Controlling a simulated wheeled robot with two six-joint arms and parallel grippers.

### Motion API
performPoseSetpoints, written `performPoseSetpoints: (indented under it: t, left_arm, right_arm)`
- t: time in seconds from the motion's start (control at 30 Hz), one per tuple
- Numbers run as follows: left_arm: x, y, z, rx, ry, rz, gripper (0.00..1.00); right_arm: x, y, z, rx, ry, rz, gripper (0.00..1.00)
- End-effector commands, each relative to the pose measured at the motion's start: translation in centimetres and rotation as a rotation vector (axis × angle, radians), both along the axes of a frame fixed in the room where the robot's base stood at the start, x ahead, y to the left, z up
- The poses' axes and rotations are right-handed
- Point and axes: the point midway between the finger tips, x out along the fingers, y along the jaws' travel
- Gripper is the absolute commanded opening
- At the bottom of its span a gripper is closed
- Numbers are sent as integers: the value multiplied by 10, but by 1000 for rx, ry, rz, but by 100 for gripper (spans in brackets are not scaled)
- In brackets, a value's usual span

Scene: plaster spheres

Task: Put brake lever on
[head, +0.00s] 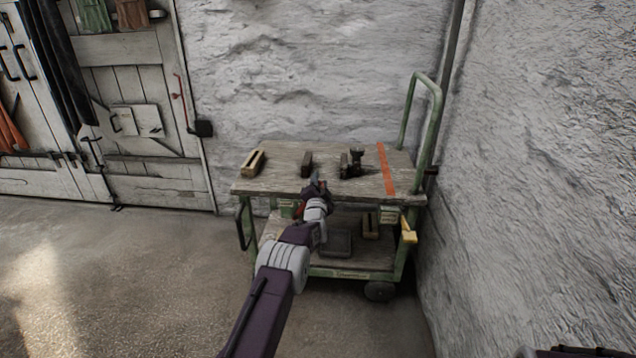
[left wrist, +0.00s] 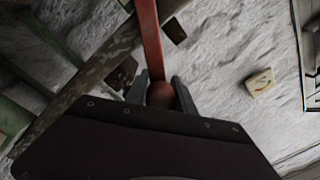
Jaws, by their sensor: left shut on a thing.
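My left gripper (head: 316,186) is at the front edge of the cart's wooden top, near its middle. In the left wrist view the gripper (left wrist: 160,88) is shut on the rounded end of a red lever (left wrist: 149,40). The lever's shaft runs away from the fingers to the top of the picture; its far end is out of view. I take it for the brake lever, though the head view mostly hides it behind my arm. The green-framed cart (head: 262,187) stands against the rough wall. My right gripper cannot be made out.
A wooden block (head: 252,163), a dark block (head: 306,163) and a dark clamp-like tool (head: 356,164) stand on the cart top, left of a red stripe (head: 386,170). A yellow handle (head: 409,231) sits at the right front corner. Open floor (head: 130,270) lies left.

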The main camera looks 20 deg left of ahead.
Motion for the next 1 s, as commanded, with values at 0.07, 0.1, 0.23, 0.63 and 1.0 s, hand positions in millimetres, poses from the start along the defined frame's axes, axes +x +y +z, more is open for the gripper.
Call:
performPoseSetpoints:
  t: [0.07,0.1,0.23,0.63,1.0]
  left_arm:
    - [0,-1,0,5,1,-2,0]
    - [0,-1,0,5,1,-2,0]
    - [0,-2,-1,5,2,-3,0]
    - [0,-1,-1,2,3,-2,51]
    - [-21,-8,2,2,5,-2,51]
  right_arm:
    - [0,0,0,0,0,0,36]
    - [0,0,0,0,0,0,36]
    - [0,0,0,0,0,0,36]
    - [0,0,0,0,0,0,36]
    - [0,0,16,0,0,0,36]
